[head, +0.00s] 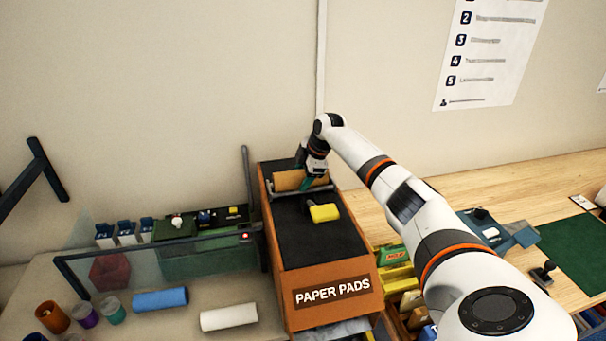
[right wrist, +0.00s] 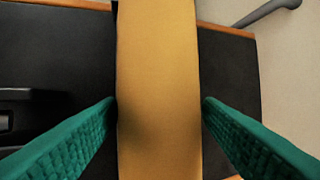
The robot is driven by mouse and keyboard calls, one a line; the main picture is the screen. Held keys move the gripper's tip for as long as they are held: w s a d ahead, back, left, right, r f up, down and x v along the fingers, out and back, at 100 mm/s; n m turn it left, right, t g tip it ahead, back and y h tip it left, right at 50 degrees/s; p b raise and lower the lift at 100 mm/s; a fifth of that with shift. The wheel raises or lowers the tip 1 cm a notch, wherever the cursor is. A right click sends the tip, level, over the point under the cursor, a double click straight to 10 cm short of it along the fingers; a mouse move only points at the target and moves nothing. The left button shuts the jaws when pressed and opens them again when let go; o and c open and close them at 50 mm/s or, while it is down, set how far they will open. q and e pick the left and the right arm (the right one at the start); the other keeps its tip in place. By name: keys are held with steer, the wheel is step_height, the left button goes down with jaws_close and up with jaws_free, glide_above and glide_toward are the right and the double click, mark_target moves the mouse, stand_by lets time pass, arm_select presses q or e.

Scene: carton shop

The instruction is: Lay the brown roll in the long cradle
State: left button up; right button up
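The brown roll (head: 291,180) lies crosswise over the back of the box labelled PAPER PADS (head: 330,288). It fills the middle of the right wrist view (right wrist: 158,80). My right gripper (head: 308,184) has its green fingers on both sides of the roll, apparently touching it. A dark grey bar (head: 283,193) runs along the roll's near side. I cannot tell whether this bar is part of the long cradle, nor whether the roll rests on anything. My left gripper is not in view.
A yellow block with a dark handle (head: 324,213) sits on the box's black top. Blue (head: 160,300) and white (head: 228,317) rolls lie on the table at left, beside a clear panel in a dark frame (head: 160,246). A thin post (head: 247,178) stands left of the box.

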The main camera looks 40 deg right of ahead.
steer(key=shift+o, duration=1.1)
steer(key=shift+r, duration=0.1)
steer(key=shift+r, duration=0.25)
steer(key=shift+r+p, duration=0.5)
steer(key=shift+r, duration=0.1)
steer(key=b+v, duration=0.4)
steer(key=v, duration=0.7)
steer(key=shift+s+r, duration=0.25)
steer(key=shift+f, duration=0.1)
